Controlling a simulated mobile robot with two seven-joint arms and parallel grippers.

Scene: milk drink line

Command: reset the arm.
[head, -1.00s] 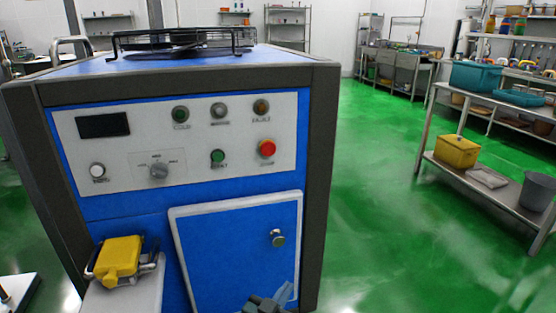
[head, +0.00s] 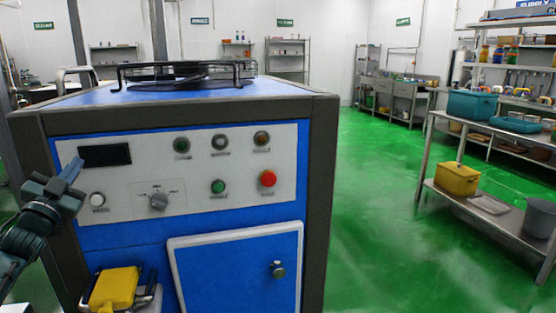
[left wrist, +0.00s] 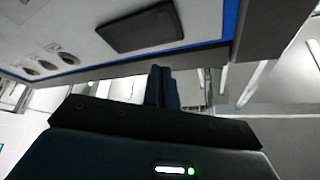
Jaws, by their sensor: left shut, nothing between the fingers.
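My left gripper (head: 70,172) comes in from the left edge in the head view, in front of the left part of the machine's control panel (head: 128,185). It is shut and empty. In the left wrist view its fingers (left wrist: 162,86) are together, with the dark display (left wrist: 138,27) of the panel above them. The blue machine (head: 258,268) with its dark frame fills the left half of the head view. My right gripper does not show.
A yellow item (head: 114,288) sits at the machine's lower left. The machine's small door (head: 240,262) is closed. A metal shelf table (head: 470,204) with a yellow bin (head: 457,179) and a grey bucket (head: 539,217) stands at the right. The green floor (head: 375,220) between is clear.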

